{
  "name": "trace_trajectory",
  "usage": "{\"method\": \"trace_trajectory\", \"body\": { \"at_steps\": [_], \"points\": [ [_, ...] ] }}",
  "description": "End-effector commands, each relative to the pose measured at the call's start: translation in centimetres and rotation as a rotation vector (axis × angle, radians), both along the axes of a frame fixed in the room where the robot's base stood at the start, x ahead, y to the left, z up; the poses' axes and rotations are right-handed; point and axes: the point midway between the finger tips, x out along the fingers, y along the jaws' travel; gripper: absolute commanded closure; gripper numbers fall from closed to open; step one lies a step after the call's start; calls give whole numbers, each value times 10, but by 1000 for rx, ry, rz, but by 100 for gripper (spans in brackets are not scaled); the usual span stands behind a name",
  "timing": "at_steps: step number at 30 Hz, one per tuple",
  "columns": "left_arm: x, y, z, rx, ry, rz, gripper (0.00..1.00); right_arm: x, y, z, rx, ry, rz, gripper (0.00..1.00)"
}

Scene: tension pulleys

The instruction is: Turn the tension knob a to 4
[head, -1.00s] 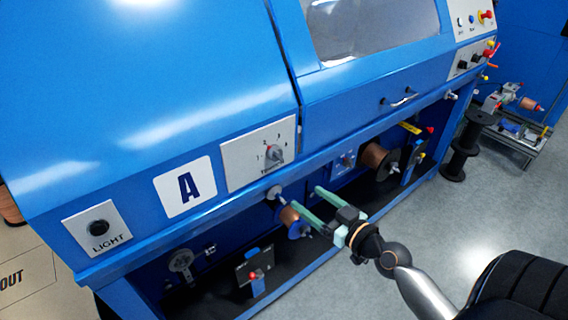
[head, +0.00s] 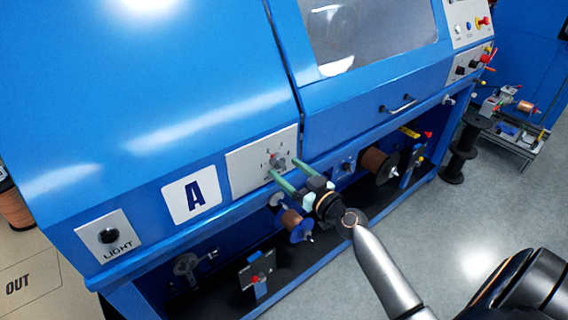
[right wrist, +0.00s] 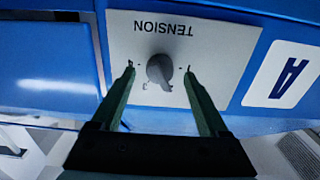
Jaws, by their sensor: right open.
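The tension knob (head: 278,162) is a grey dial on a pale plate (head: 248,171) to the right of the "A" label (head: 191,195). In the right wrist view the knob (right wrist: 160,70) shows upside down under the word TENSION, with its digits partly hidden or too small to read. My right gripper (head: 283,168) is open, its green fingers reaching toward the plate. In the right wrist view the fingertips (right wrist: 160,71) lie on either side of the knob, with gaps; contact cannot be told. My left gripper is not in view.
A LIGHT button (head: 108,236) is at the left of the blue machine's front. Copper spools (head: 292,222) and (head: 374,162) sit below the panel edge. A handle (head: 400,106) juts out at the right. Grey floor (head: 450,230) is open at the right.

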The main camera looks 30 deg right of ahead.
Motion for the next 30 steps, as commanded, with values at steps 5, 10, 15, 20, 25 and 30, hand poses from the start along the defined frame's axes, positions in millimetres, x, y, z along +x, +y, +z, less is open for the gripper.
{"method": "trace_trajectory", "body": {
  "at_steps": [5,10,15,20,25,30],
  "points": [
    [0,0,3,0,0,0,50,16,1,0,2,0,0,22],
    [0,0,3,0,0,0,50,20,2,0,0,0,1,22],
    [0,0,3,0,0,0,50,19,2,0,0,1,1,22],
    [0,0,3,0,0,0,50,19,2,-1,0,1,0,37],
    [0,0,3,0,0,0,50,19,1,-1,0,1,0,56],
    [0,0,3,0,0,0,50,19,2,-1,0,1,1,75]
  ]
}}
